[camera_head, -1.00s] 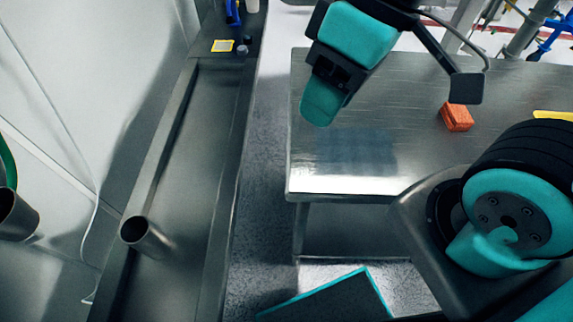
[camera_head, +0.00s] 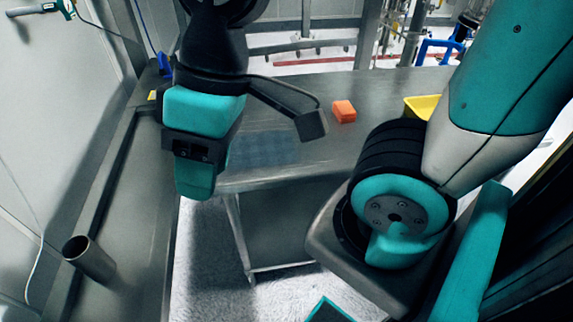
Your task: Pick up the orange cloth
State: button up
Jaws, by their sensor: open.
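The orange cloth (camera_head: 344,111) looks like a small, compact orange block on the metal table, near the middle of the picture. It is in plain view and nothing holds it. My gripper (camera_head: 254,152), teal and black, hangs over the table's left part, left of the cloth. It is open and empty. Its black arm with a dark pad ends just left of and below the cloth in the picture, apart from it. How high the gripper is above the table is hard to tell.
A yellow tray (camera_head: 421,106) stands right of the cloth, partly hidden by my arm. A long metal trough (camera_head: 120,190) runs along the left wall, with a metal tube (camera_head: 90,258) at its near end. The table (camera_head: 310,150) is clear around the cloth.

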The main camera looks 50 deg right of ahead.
aim_at(343, 110)
jog(key=u, duration=0.1)
jog(key=k, duration=0.15)
jog(key=z, duration=1.1)
jog(key=i, duration=1)
jog(key=z, duration=0.05)
jog(key=k, duration=0.5)
jog(key=z, duration=1.75)
jog(key=k, duration=0.85)
jog(key=u, duration=0.95)
jog(key=i, duration=0.4)
jog(key=z, duration=0.05)
